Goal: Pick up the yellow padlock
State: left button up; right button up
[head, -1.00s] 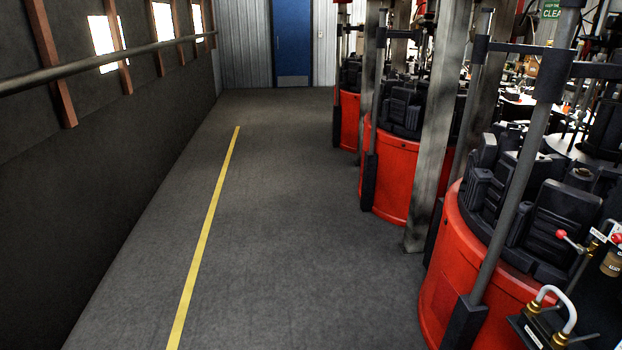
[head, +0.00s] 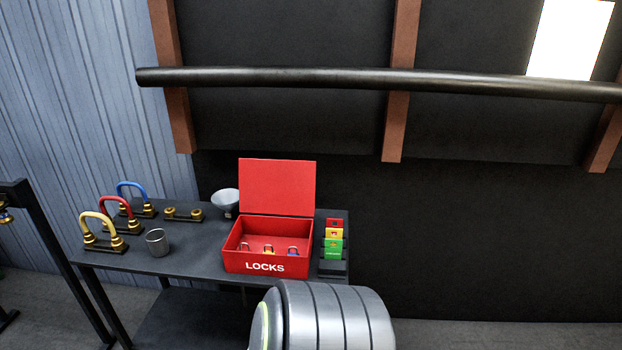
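An open red lock box (head: 240,265) marked LOCKS stands on a dark table, its lid (head: 277,187) raised at the back. A few small padlocks with metal shackles stand in a row inside it. The middle padlock (head: 268,250) looks yellow, though it is small and its lower part is hidden by the box's front wall. The right one (head: 293,252) looks blue. The left one (head: 245,247) looks red. Neither of my grippers is in view.
On the dark table (head: 205,262) stand yellow (head: 97,226), red (head: 115,208) and blue (head: 132,188) hose loops, a metal cup (head: 157,243) and a funnel (head: 226,202). A holder with coloured tags (head: 334,240) is right of the box. A black rail (head: 380,80) runs along the wall.

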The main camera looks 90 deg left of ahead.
aim_at(266, 251)
jog(key=u, duration=3.05)
